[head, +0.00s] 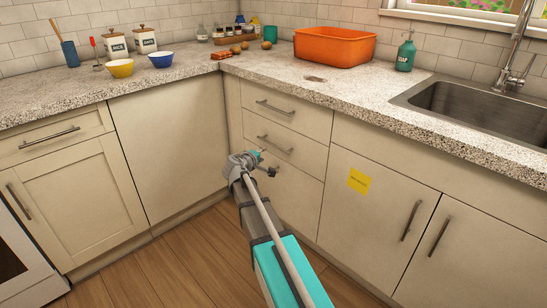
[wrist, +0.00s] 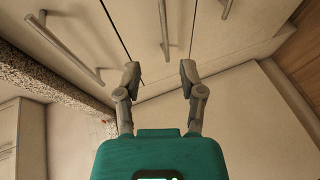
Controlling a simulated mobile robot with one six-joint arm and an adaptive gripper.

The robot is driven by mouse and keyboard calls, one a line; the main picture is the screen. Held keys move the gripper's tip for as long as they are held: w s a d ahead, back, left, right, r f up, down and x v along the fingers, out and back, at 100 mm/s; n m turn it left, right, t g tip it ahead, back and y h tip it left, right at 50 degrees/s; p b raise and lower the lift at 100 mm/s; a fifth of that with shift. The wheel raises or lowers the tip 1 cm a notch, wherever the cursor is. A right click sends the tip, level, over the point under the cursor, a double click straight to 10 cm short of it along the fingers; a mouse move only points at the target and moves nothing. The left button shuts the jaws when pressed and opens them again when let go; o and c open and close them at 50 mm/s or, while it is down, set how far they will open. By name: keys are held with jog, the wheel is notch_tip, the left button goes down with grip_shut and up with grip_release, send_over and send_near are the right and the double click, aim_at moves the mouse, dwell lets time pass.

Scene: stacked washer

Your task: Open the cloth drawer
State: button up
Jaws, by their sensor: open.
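A stack of three cream drawers stands right of the corner, under the counter. The top drawer (head: 290,122) and middle drawer (head: 296,162) are shut, each with a grey bar handle. The bottom drawer (head: 296,200) also looks shut; my gripper hides part of it. No label shows which is the cloth drawer. My gripper (head: 266,162) is in front of the lower part of the stack. In the wrist view my gripper (wrist: 159,72) is open and empty. The middle handle (wrist: 165,30) lies beyond its fingertips, roughly in line with the gap. The top handle (wrist: 70,50) is farther left.
The speckled counter (head: 310,88) overhangs the drawers and holds an orange tub (head: 334,47). A plain cabinet panel (head: 167,140) meets the stack at the corner on the left. Sink doors with a yellow note (head: 359,181) are on the right. Wooden floor (head: 190,262) is clear.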

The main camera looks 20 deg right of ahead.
aim_at(273, 145)
jog(key=w+f+b, duration=0.1)
jog(key=w+f+n+t+b, duration=0.1)
jog(key=w+b, duration=0.1)
jog(key=shift+d+f+n+t+h, duration=0.15)
jog(key=shift+f+n+t+h, duration=0.15)
jog(key=shift+w+d, duration=0.1)
jog(key=b+x, duration=0.2)
jog(key=x, duration=1.1)
jog(key=shift+w+d+f+b, duration=0.15)
jog(key=shift+w+d+b, duration=0.05)
jog(key=shift+b, duration=0.15)
jog(key=shift+c, duration=0.3)
grip_shut()
